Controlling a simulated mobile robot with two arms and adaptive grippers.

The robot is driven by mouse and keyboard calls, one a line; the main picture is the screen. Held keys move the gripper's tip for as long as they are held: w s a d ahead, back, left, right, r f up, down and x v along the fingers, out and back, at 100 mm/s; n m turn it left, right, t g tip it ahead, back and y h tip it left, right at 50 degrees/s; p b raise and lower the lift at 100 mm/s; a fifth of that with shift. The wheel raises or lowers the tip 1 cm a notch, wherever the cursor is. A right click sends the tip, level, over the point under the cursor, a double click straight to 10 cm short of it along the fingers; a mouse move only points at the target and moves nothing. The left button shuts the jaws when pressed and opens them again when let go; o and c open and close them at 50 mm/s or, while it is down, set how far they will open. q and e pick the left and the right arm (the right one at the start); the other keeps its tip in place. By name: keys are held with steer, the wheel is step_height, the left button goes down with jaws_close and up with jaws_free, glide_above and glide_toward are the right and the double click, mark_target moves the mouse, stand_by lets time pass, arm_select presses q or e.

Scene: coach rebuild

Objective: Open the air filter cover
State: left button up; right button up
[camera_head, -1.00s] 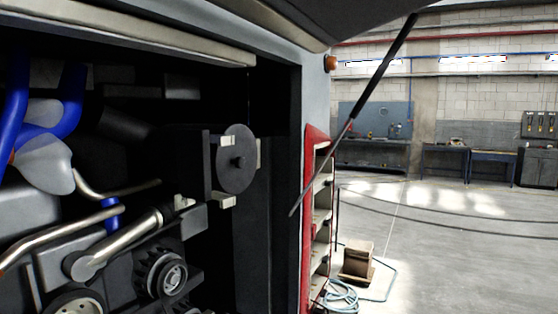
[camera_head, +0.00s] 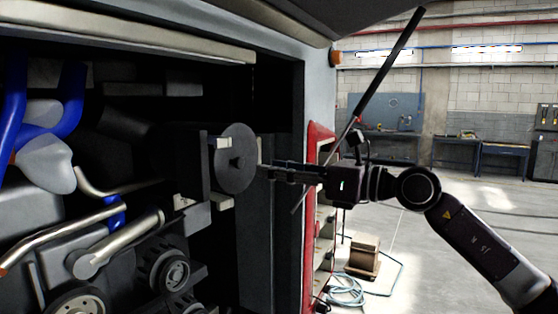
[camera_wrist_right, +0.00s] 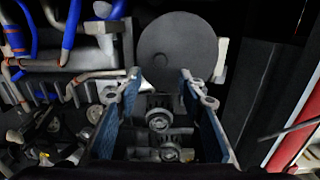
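The air filter cover (camera_head: 236,170) is a dark grey round disc with a small central knob, standing upright on the filter housing in the engine bay. It looks closed, with light clips at its edge, one light clip (camera_head: 223,142) at its upper side. My right gripper (camera_head: 268,170) reaches in from the right, its fingertips close to the disc's right edge; contact cannot be told. In the right wrist view the cover (camera_wrist_right: 178,52) lies just beyond the fingertips. The two fingers stand apart with nothing between them. My left gripper is not in view.
The engine bay's black side wall (camera_head: 284,230) stands right of the cover. Blue hoses (camera_head: 70,100), metal pipes (camera_head: 60,235) and pulleys (camera_head: 172,273) crowd the left. Open floor lies at right.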

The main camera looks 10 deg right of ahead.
mark_target(241, 162)
steer(key=p+x, duration=0.1)
steer(key=x, duration=0.1)
steer(key=p+x, duration=0.1)
steer(key=x, duration=0.1)
steer(key=p+x, duration=0.2)
steer(key=shift+w+a+r, duration=0.2)
steer(key=shift+a+r, duration=0.05)
steer(key=shift+r, duration=0.15)
steer(key=shift+w+a+f, duration=0.1)
steer(key=shift+w+a, duration=0.1)
steer(key=shift+a, duration=0.05)
steer(key=shift+c, duration=0.4)
jaws_close()
